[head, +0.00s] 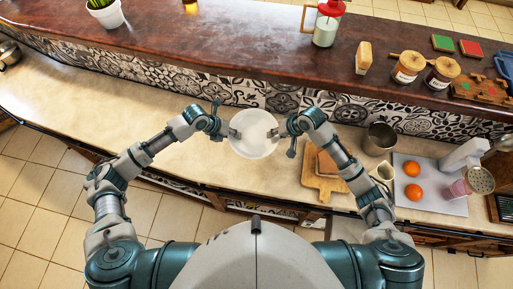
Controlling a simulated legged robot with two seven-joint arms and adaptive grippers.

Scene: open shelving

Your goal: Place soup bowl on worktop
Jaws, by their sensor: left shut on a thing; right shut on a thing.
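The white soup bowl (254,145) is between my two grippers, in the middle of the head view, in front of the patterned tile wall. My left gripper (233,133) is shut on its left rim. My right gripper (274,132) is shut on its right rim. The bowl looks level and empty. The light worktop (225,172) lies under and around it. From this angle I cannot tell how far the bowl is above the worktop, or whether it touches it.
Cutting boards (324,176) lie right of the bowl. A metal pot (379,138) and a grey tray (440,203) with oranges (413,192) are further right. The raised brown counter (220,50) runs behind, holding jars (408,67). The worktop left of the bowl is clear.

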